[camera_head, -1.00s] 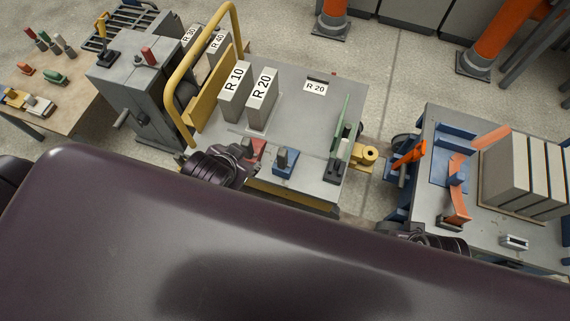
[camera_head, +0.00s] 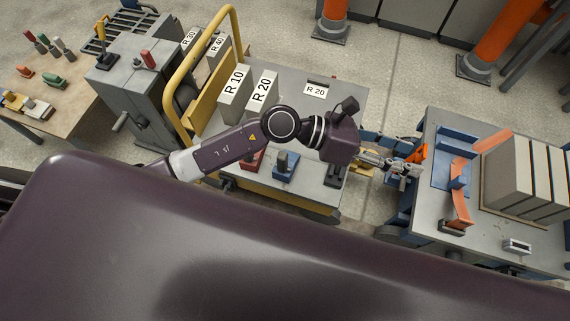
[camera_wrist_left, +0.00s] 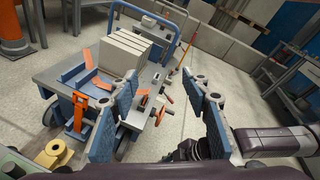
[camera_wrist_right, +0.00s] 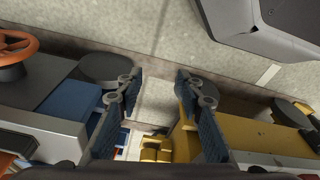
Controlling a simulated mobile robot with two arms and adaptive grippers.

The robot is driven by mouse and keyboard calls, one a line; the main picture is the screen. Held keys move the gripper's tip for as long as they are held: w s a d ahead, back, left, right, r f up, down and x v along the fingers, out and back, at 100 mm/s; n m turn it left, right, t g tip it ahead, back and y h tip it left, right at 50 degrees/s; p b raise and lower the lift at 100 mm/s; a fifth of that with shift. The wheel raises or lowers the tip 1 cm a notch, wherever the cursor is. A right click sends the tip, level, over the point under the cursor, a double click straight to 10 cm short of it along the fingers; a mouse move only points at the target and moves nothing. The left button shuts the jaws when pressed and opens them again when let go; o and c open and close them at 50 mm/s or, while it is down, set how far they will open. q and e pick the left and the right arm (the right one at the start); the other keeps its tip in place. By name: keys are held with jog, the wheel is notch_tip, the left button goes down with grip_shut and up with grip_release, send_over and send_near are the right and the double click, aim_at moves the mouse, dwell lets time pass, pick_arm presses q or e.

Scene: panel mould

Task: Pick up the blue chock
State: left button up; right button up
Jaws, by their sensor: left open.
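The blue chock (camera_head: 286,166), a blue base with a grey upright part, stands on the grey deck of the yellow-framed cart (camera_head: 325,190) in the head view. It is next to a similar red chock (camera_head: 252,160). My left gripper (camera_head: 414,168) reaches past the deck's right side, well away from the blue chock, over the edge of the right-hand bench. Its fingers are spread and empty in the left wrist view (camera_wrist_left: 162,100). My right gripper (camera_wrist_right: 160,85) shows only in the right wrist view, its fingers apart with nothing between them.
A yellow rail (camera_head: 172,75) bounds the deck's left. The right-hand bench (camera_head: 425,205) holds orange clamps and grey slabs (camera_head: 515,170). Bare floor (camera_head: 385,95) lies between cart and bench.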

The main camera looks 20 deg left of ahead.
aim_at(282, 154)
pick_arm(q)
jog(key=w+a+f+m+g+y, duration=0.15)
jog(key=a+f+m+y, duration=0.45)
jog(key=a+f+y, duration=0.7)
jog(key=a+f, duration=0.2)
jog(key=a, duration=0.2)
jog(key=w+a+f+m+y, duration=0.1)
jog(key=a+f, duration=0.1)
jog(key=a, duration=0.3)
jog(key=w+a+f+y, duration=0.1)
jog(key=a+f, duration=0.2)
jog(key=a, duration=0.2)
jog(key=shift+w+f+g, duration=0.1)
jog(key=shift+w+g, duration=0.1)
jog(key=shift+g, duration=0.15)
notch_tip(282, 154, down, 7)
jog(key=shift+d+f+b, duration=0.1)
jog(key=shift+b, duration=0.45)
jog(key=shift+f, duration=0.25)
pick_arm(e)
jog(key=f, duration=0.1)
jog(key=s+f, duration=0.1)
jog(key=f, duration=0.3)
jog(key=shift+s+d, duration=0.1)
jog(key=shift+s, duration=0.2)
pick_arm(q)
jog(key=shift+c, duration=0.4)
grip_shut()
jog(key=shift+r, duration=0.1)
